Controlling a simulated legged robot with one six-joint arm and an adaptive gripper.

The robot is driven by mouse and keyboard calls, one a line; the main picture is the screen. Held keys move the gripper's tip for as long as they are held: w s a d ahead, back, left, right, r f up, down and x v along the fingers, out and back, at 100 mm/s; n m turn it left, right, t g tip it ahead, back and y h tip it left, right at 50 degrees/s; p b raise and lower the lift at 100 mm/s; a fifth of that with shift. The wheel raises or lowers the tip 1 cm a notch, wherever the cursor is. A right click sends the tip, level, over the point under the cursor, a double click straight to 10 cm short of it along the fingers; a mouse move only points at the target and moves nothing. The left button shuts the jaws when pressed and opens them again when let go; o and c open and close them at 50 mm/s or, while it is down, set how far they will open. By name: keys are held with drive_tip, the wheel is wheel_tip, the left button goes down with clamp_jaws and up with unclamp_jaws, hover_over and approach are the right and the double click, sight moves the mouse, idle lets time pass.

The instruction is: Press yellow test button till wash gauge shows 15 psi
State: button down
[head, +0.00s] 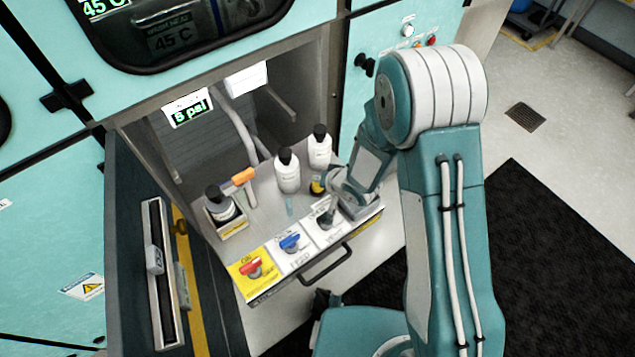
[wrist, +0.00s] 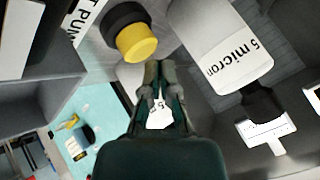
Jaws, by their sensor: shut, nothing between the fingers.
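The yellow test button (wrist: 136,42) with its dark collar is just ahead and slightly left of my gripper (wrist: 160,68) in the wrist view. The fingers are shut and empty, and their tips look close to the button; I cannot tell if they touch it. In the head view the yellow button (head: 317,186) shows beside my gripper (head: 329,206), above the drawer's right end. The wash gauge (head: 188,108) reads 5 psi in green digits on the cabinet opening's upper left.
White bottles with black caps (head: 287,171) stand behind the button, one marked "5 micron" (wrist: 238,62). An orange-ended part (head: 243,176) stands left. A drawer handle (head: 327,266) sticks out in front.

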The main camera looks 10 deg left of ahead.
drive_tip(key=shift+s+d+f, duration=0.1)
drive_tip(key=shift+d+f, duration=0.05)
drive_tip(key=shift+f, duration=0.8)
idle(1.1)
drive_tip(key=shift+r, duration=0.1)
drive_tip(key=shift+a+r, duration=0.3)
drive_tip(key=shift+r, duration=0.55)
drive_tip(key=shift+d+r, duration=0.1)
drive_tip(key=shift+r, duration=0.05)
drive_tip(key=shift+r, duration=2.5)
